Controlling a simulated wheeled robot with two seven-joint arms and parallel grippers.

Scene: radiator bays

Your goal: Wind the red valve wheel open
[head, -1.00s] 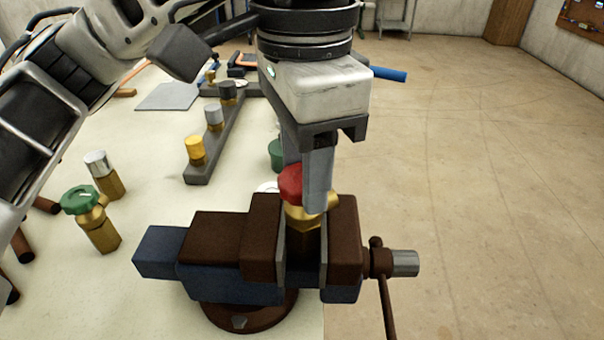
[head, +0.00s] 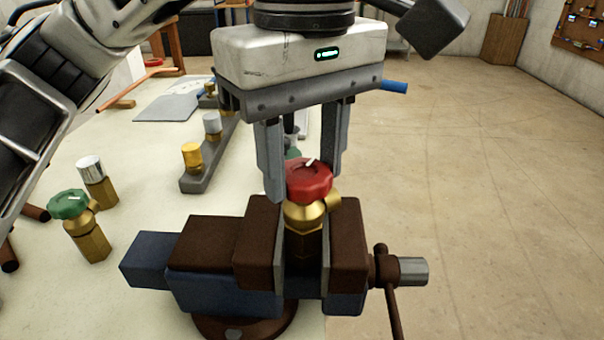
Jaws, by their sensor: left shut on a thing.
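The red valve wheel (head: 309,181), with a white mark on its top, sits on a brass valve body (head: 306,214). The body stands upright between the jaws of a bench vise (head: 262,240). My left gripper (head: 300,180) comes down from above, one finger at the left of the wheel and the other behind its right side. It is shut on the red wheel. My right gripper is not in view.
A valve with a green wheel (head: 70,204) and one with a silver cap (head: 91,167) stand on the bench (head: 140,270) at left. A grey rack (head: 212,160) holds several capped valves behind. The vise handle (head: 388,290) sticks out right, over open floor.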

